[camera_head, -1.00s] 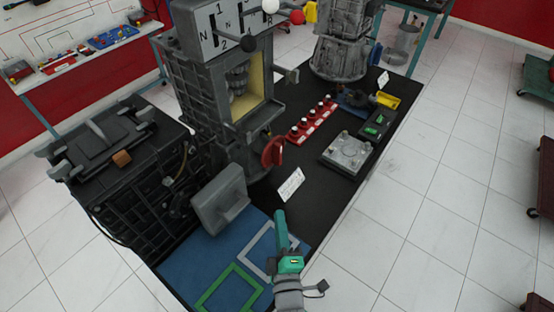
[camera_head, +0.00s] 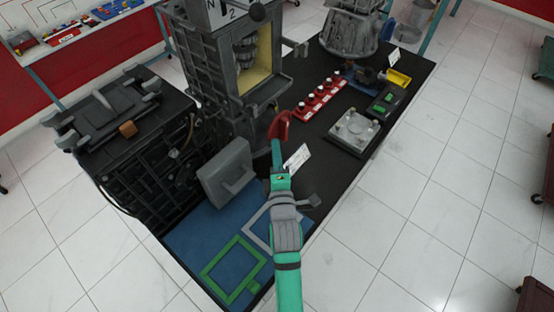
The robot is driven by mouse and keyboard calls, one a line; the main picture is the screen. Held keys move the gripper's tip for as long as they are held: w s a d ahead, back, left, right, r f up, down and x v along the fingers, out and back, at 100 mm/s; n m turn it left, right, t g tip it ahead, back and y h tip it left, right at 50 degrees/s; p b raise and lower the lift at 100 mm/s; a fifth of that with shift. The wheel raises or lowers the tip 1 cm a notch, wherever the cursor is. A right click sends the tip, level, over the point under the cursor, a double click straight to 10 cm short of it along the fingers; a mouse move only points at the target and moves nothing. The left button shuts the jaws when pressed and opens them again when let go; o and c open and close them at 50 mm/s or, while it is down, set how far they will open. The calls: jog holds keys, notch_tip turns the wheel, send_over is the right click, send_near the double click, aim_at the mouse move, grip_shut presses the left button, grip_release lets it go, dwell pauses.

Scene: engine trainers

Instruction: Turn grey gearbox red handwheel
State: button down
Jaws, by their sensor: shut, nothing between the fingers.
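The red handwheel (camera_head: 280,126) sticks out from the lower right side of the grey gearbox (camera_head: 225,75), which stands upright on the black bench top. My gripper (camera_head: 276,146) is shut and empty, with its teal fingers pointing up the picture at the lower edge of the handwheel. The fingertips overlap the wheel's rim in this view; I cannot tell whether they touch it. Part of the wheel's lower side is hidden behind the fingertips.
A white label card (camera_head: 297,158) stands just right of my fingers. A grey plate with a handle (camera_head: 225,172) is to the left, by a black engine block (camera_head: 135,135). A red rack (camera_head: 320,98) and a grey plate fixture (camera_head: 353,132) lie to the right.

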aim_at(282, 123)
jog(key=shift+w+d, duration=0.35)
jog(key=shift+w, duration=0.6)
jog(key=shift+w+d, duration=0.3)
jog(key=shift+w, duration=0.65)
jog(key=shift+w+d, duration=0.35)
jog(key=shift+w, duration=0.6)
jog(key=shift+w+r, duration=0.1)
jog(key=shift+r, duration=0.05)
